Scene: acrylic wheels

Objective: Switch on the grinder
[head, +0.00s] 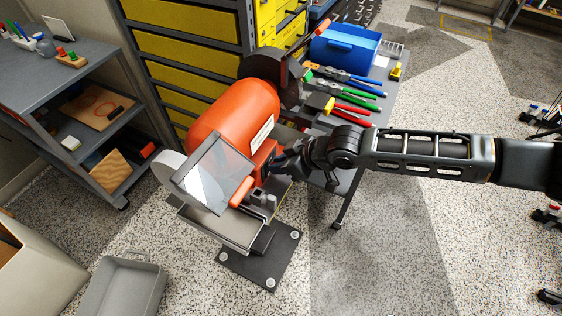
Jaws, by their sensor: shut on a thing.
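The orange bench grinder (235,112) stands on a pedestal with a black foot plate (260,258). It has a grey wheel and a clear eye shield (213,170) at the near end, and a dark wheel at the far end. My gripper (276,163) reaches in from the right, at the grinder's lower front, under the white label. It is shut on a small part of the grinder. The fingers are dark and small, and they hide that part, so I cannot make out the switch or its position.
A grey cart (345,180) behind my arm carries pliers, screwdrivers and a blue bin (343,47). A grey shelf (75,85) stands at left, yellow drawers (185,45) behind. A grey tub (122,287) is on the floor at lower left. The floor at right front is clear.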

